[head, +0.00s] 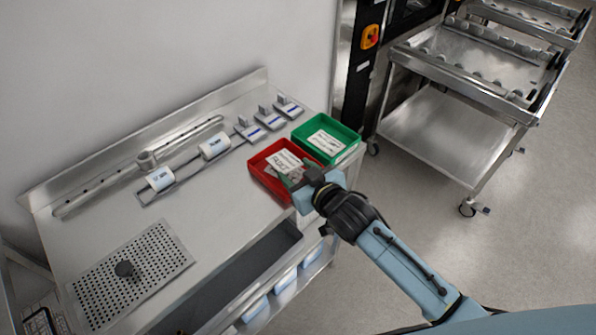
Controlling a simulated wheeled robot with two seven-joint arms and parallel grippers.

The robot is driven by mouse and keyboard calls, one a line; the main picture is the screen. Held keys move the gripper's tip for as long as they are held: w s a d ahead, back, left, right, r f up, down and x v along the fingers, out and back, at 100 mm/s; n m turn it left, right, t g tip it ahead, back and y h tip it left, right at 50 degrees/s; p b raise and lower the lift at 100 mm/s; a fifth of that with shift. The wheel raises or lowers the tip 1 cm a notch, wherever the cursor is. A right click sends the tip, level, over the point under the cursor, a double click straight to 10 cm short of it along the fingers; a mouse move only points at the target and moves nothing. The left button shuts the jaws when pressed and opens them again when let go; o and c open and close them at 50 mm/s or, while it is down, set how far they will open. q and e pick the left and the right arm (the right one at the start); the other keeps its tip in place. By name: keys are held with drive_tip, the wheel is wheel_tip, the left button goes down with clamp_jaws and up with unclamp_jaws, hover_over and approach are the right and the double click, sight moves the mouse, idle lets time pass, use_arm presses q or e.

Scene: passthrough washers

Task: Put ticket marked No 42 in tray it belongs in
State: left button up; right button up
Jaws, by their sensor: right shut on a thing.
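A red tray (258,172) and a green tray (353,134) stand side by side at the right end of the steel bench. My right gripper (284,179) is over the red tray, its fingers pointing left, and is shut on a small white ticket. The ticket is mostly hidden by the fingers, and its number is too small to read. A white card with dark print (283,160) shows in the red tray just beyond the fingers. The green tray holds another white printed card (325,142). My left gripper is out of view.
Several small grey-and-blue blocks (270,119) and two white rolls (214,146) sit behind and left of the trays. A perforated plate (150,265) with a dark knob lies at the front left. The bench middle (215,210) is clear. Steel carts (450,130) stand right.

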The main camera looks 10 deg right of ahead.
drive_tip(key=o, duration=1)
drive_tip(key=v, duration=1.3)
drive_tip(key=shift+s+d+p, duration=0.1)
drive_tip(key=shift+s+p, duration=0.05)
drive_tip(key=shift+p, duration=0.2)
